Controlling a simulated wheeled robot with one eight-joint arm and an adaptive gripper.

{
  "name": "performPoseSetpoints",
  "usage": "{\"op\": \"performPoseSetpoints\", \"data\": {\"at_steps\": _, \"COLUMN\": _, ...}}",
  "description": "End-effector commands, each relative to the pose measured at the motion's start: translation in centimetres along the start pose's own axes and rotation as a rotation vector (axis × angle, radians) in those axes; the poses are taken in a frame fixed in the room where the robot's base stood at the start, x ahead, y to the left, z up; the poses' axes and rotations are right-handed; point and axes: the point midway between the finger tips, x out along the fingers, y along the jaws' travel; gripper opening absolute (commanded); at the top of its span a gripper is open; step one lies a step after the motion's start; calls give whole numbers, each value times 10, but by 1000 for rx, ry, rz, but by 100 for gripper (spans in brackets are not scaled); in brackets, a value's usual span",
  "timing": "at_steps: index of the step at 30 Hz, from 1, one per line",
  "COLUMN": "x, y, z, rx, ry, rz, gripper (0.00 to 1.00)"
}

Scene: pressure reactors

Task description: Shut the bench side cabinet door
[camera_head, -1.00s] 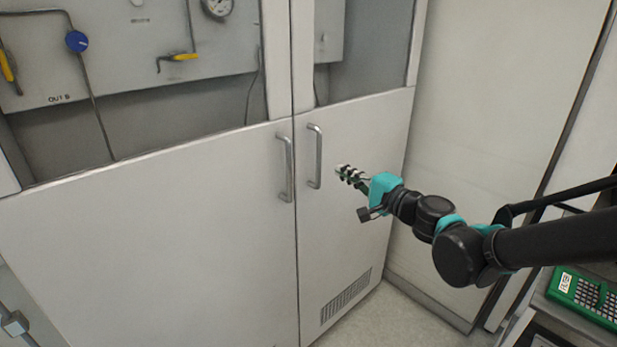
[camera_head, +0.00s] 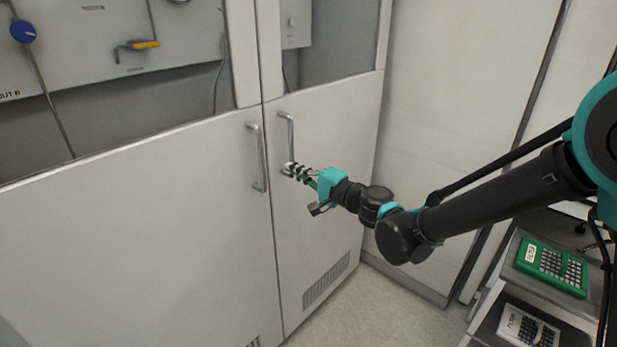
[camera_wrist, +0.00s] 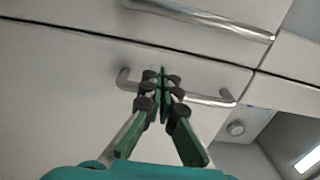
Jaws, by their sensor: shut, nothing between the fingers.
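The cabinet has a wide left door (camera_head: 140,240) and a narrower right door (camera_head: 325,215), each with a window above and a vertical bar handle by the middle seam. The two doors look nearly flush, with a thin dark seam between them. My gripper (camera_head: 291,172) is shut and empty, in front of the lower end of the right door's handle (camera_head: 290,135). In the wrist view the closed fingertips (camera_wrist: 163,78) overlap this handle (camera_wrist: 212,98); I cannot tell whether they touch it. The left door's handle (camera_head: 258,160) also shows in the wrist view (camera_wrist: 205,18).
A tall pale panel (camera_head: 450,130) stands right of the cabinet. Bare floor (camera_head: 370,305) lies between bench and cabinet.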

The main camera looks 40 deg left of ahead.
Motion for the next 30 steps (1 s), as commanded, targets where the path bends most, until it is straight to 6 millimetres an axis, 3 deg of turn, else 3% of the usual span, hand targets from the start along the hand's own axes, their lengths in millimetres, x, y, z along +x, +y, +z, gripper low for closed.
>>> {"op": "performPoseSetpoints", "data": {"at_steps": 7, "x": 28, "y": 0, "z": 0, "rx": 0, "ry": -1, "rz": 0, "gripper": 0}}
{"op": "performPoseSetpoints", "data": {"at_steps": 22, "x": 36, "y": 0, "z": 0, "rx": 0, "ry": 0, "rz": 0, "gripper": 0}}
{"op": "performPoseSetpoints", "data": {"at_steps": 30, "x": 71, "y": 0, "z": 2, "rx": 0, "ry": -2, "rz": 0, "gripper": 0}}
